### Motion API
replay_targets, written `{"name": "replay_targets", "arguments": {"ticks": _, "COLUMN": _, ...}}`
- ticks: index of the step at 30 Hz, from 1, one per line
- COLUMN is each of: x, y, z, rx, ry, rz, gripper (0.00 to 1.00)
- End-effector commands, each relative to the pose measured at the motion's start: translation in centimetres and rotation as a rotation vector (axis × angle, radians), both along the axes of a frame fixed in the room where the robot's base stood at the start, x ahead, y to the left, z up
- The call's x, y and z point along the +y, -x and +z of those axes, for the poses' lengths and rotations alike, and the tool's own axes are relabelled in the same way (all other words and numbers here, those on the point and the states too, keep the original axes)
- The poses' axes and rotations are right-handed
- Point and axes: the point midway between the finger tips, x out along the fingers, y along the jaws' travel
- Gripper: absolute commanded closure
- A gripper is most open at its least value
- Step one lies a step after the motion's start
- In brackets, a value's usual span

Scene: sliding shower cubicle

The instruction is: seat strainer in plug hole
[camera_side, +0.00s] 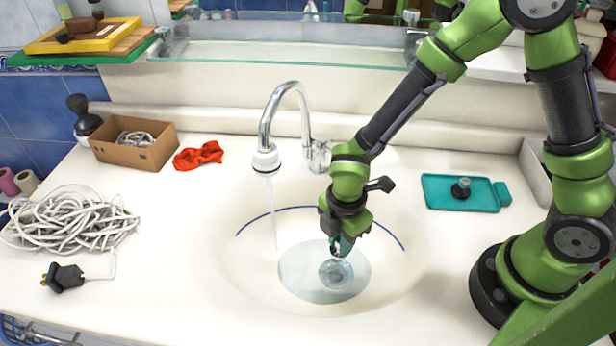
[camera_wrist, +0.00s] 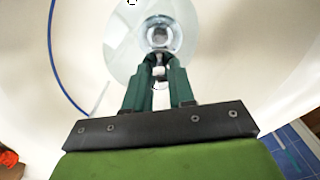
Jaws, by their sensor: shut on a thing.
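My gripper (camera_side: 342,246) points down into the basin and is shut on the strainer, just above or at the water. The strainer (camera_wrist: 160,71) shows in the wrist view as a small shiny metal piece between my green fingers (camera_wrist: 160,82); its lower part is hard to make out. The plug hole (camera_wrist: 160,37) shows just beyond the fingertips as a round metal ring with a dark centre. In the side view the ring area (camera_side: 336,273) lies below my fingers, blurred by the water. I cannot tell whether strainer and hole touch.
The basin (camera_side: 240,265) holds a shallow pool of water (camera_side: 300,280), and the tap (camera_side: 290,110) runs at its left. A teal tray (camera_side: 450,193) with a dark stopper (camera_side: 461,187) stands right. A cardboard box (camera_side: 133,143), red cloth (camera_side: 198,155) and coiled cord (camera_side: 70,218) lie left.

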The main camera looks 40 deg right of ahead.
Motion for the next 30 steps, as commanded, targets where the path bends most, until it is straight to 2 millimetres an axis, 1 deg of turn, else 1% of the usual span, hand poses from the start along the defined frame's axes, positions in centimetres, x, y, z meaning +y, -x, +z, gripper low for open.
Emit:
{"name": "replay_targets", "arguments": {"ticks": 1, "x": 0.0, "y": 0.1, "z": -0.6, "rx": 0.003, "ry": 0.001, "rz": 0.001, "gripper": 1.0}}
{"name": "replay_targets", "arguments": {"ticks": 18, "x": 0.0, "y": 0.1, "z": -6.2, "rx": 0.003, "ry": 0.001, "rz": 0.0, "gripper": 1.0}}
{"name": "replay_targets", "arguments": {"ticks": 24, "x": 0.0, "y": 0.0, "z": -7.6, "rx": 0.0, "ry": 0.0, "rz": 0.001, "gripper": 1.0}}
{"name": "replay_targets", "arguments": {"ticks": 30, "x": 0.0, "y": 0.0, "z": -8.2, "rx": 0.0, "ry": 0.0, "rz": -0.001, "gripper": 1.0}}
